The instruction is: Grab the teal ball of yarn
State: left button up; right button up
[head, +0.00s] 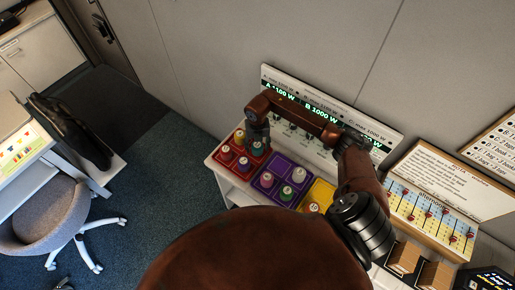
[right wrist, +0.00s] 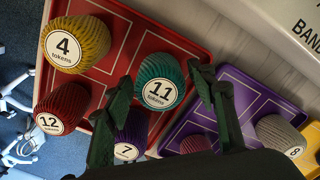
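The teal ball of yarn (head: 258,149), labelled 11 tokens, sits on the red tray (head: 222,168). In the right wrist view the teal ball (right wrist: 160,92) shows between and beyond the two dark green fingers. My right gripper (head: 257,140) is just above the ball, pointing down. It is open in the right wrist view (right wrist: 160,76), with one finger at each side of the ball. I cannot tell whether the fingers touch it. My left gripper is in neither view.
The red tray also holds a yellow ball (right wrist: 76,44), a red ball (right wrist: 62,104) and a purple ball (right wrist: 132,135). A purple tray (head: 284,165) with more balls and a yellow tray (head: 321,190) stand beside it. A sign board (head: 385,128) leans behind them.

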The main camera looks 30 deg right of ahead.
jog(key=c, duration=0.9)
jog(key=shift+c, duration=0.2)
